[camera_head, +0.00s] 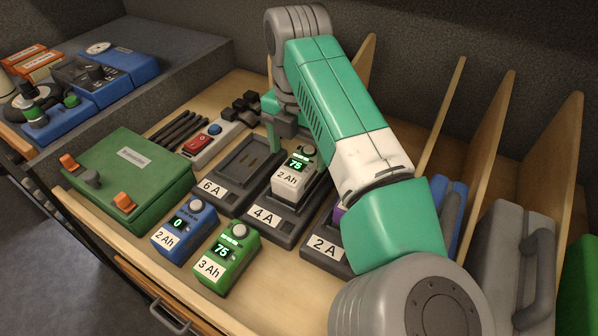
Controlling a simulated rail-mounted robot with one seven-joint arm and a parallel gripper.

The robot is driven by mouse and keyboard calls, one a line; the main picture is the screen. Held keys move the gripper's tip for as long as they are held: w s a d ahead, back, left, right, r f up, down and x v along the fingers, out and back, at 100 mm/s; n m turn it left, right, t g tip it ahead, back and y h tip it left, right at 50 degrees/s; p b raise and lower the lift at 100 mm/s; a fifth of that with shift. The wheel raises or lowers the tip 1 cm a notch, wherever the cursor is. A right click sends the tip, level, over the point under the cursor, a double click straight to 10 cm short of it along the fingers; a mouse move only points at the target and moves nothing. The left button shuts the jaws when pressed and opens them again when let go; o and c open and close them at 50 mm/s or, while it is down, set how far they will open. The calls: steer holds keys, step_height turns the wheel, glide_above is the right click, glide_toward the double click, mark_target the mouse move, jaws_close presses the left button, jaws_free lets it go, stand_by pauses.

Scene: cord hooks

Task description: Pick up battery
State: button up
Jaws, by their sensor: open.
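A grey-white battery (294,177) labelled 2 Ah, its display showing 75, sits in the charger (278,220) marked 4 A. A blue battery (182,234) labelled 2 Ah, showing 0, and a green battery (228,262) labelled 3 Ah, showing 75, stand at the front on the wooden surface. A bit of a purple thing (338,214) shows at the 2 A charger (328,252), mostly hidden by my arm. My gripper (287,137) is open, just behind and above the grey-white battery; one finger shows at its left, and the other is largely hidden. Contact cannot be told.
The 6 A charger (237,172) is empty. A green box (128,180) with orange latches is at left, beside a power strip (212,142) and dark rods (178,130). Wooden dividers (493,130) and a grey case (508,255) stand at right. Bare wood lies in front.

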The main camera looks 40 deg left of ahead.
mark_target(299, 164)
step_height(299, 164, down, 5)
steer(key=shift+d+r, duration=0.1)
steer(key=shift+d, duration=0.05)
steer(key=c, duration=1.4)
